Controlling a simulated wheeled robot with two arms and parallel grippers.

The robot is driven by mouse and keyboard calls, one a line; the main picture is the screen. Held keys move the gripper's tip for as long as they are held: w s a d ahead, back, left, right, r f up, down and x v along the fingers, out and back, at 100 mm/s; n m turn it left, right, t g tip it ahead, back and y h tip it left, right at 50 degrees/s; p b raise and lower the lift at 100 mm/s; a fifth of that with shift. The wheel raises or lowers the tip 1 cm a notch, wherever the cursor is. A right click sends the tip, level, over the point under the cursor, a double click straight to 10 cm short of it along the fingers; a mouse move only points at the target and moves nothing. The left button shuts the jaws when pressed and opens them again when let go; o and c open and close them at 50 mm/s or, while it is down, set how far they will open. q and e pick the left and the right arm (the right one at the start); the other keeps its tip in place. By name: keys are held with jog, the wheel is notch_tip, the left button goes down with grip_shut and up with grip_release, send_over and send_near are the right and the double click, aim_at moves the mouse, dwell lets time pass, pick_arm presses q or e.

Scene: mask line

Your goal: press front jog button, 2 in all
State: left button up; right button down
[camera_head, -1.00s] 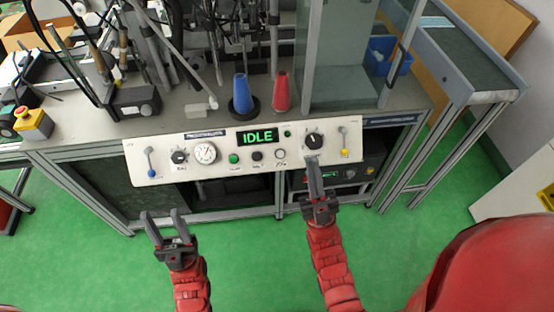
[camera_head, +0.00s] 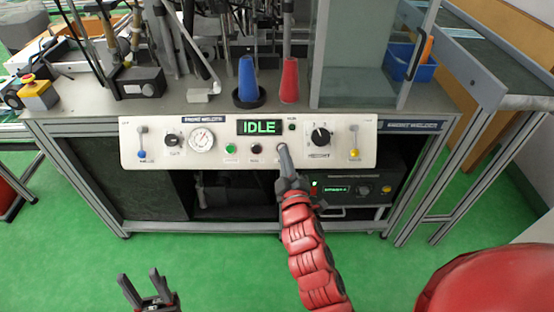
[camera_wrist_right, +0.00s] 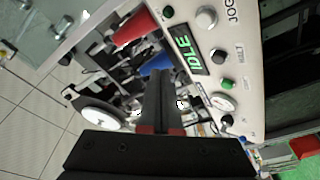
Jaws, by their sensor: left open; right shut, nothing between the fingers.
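The white panel (camera_head: 350,160) faces me along the front of the bench, with a lit green IDLE display (camera_head: 259,127). Below the display are a green button (camera_head: 231,149) and a black button (camera_head: 256,149). The pale round jog button (camera_wrist_right: 206,18) shows beside the JOG label in the right wrist view. In the head view it is mostly hidden by my right fingertips. My right gripper (camera_head: 283,149) is shut and empty, its tips in front of the panel; I cannot tell whether they touch. My left gripper (camera_head: 140,273) is open and empty, low at the left.
A gauge (camera_head: 201,140), a black knob (camera_head: 320,136) and two small levers sit on the panel. A blue cone (camera_head: 247,80) and a red cone (camera_head: 289,78) stand on the bench behind it. Green floor lies clear around my left gripper.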

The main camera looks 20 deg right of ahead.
jog(key=shift+d+f, duration=0.15)
dwell(0.3)
jog(key=w+d+f+b, duration=0.1)
jog(key=w+f+b, duration=0.2)
jog(key=w+f, duration=0.2)
jog(key=shift+w+d+f, duration=0.3)
jog(key=shift+w+d, duration=0.1)
jog(key=shift+w, duration=0.35)
jog(key=shift+w+f, duration=0.1)
dwell(1.5)
jog(key=shift+w+f+b, duration=0.2)
jog(key=shift+w+b, duration=0.05)
jog(key=shift+b, duration=0.15)
jog(key=shift+w+d+f+b, duration=0.15)
jog(key=shift+w+f+b, duration=0.1)
jog(key=shift+f+b, duration=0.05)
dwell(0.7)
jog(key=shift+r, duration=0.1)
jog(key=shift+s+r+p, duration=0.3)
jog(key=shift+s+r, duration=0.15)
jog(key=shift+s, duration=0.15)
